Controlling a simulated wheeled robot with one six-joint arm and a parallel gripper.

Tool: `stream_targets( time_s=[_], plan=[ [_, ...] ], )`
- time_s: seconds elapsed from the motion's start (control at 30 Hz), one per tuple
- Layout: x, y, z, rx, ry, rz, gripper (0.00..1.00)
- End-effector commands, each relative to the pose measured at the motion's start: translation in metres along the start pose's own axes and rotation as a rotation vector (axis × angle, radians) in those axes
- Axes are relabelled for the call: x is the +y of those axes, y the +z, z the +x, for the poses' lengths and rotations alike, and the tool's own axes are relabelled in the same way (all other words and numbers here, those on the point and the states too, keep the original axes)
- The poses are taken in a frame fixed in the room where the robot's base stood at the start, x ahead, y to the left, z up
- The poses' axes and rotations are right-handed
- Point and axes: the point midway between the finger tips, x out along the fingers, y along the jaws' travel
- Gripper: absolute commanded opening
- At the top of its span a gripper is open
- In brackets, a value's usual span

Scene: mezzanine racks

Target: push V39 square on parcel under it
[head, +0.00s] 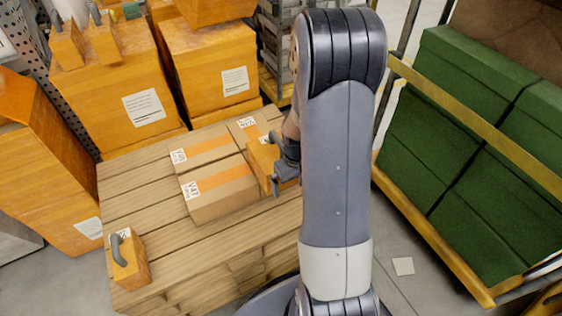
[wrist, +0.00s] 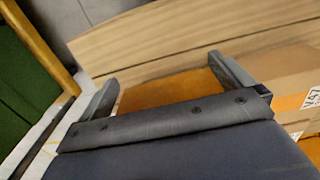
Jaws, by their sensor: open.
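On the wooden pallet (head: 140,190) stands a block of cardboard parcels with orange tape. The near one (head: 225,205) has a label that reads like V47. I cannot read V39 on any label. My gripper (head: 283,170) is at this orange box. In the wrist view my gripper (wrist: 164,70) is open, with the orange box (wrist: 172,90) between and below its fingers; contact is unclear.
A small orange box with a grey handle (head: 130,262) stands at the pallet's front left corner. Large orange boxes (head: 115,95) stand behind and left. A yellow-railed rack of green crates (head: 440,130) is at the right.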

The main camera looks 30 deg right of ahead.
Motion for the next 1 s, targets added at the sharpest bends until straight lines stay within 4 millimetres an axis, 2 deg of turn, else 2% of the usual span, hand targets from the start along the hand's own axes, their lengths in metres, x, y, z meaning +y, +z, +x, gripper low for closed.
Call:
stream_targets(
  time_s=[0.37, 1.0],
  plan=[
    [0.0, -0.004, -0.001, 0.001, 0.0, 0.0, 1.0],
    [0.0, -0.036, -0.001, 0.001, 0.0, -0.001, 1.0]
  ],
)
